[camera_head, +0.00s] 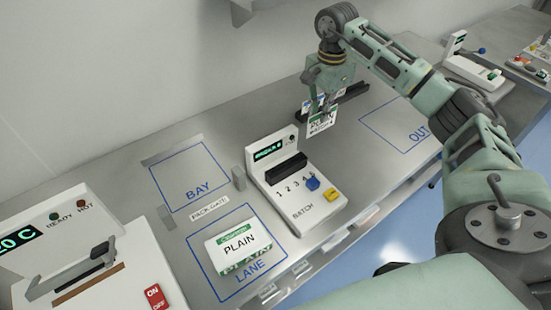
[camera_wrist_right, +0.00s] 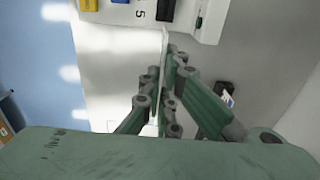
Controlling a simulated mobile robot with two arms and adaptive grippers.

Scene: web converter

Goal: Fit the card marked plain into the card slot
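My right gripper (camera_head: 325,84) is shut on a white card (camera_head: 320,121) with green lettering that seems to read PLAIN, too small to be sure. It holds the card upright, above the counter behind and right of the batch machine (camera_head: 312,208). In the right wrist view the card (camera_wrist_right: 164,75) shows edge-on between the fingers (camera_wrist_right: 166,82). The batch machine has a black slotted block (camera_head: 287,168), which looks like the card slot. It stands apart from the card, left of it and nearer. My left gripper is out of view.
A black rack (camera_head: 352,91) with another card lies behind the held card. A pack marked PLAIN (camera_head: 238,247) lies in the LANE square. The BAY square (camera_head: 190,176) is empty. A heated sealer (camera_head: 130,262) stands front left. The OUT square (camera_head: 395,122) looks clear.

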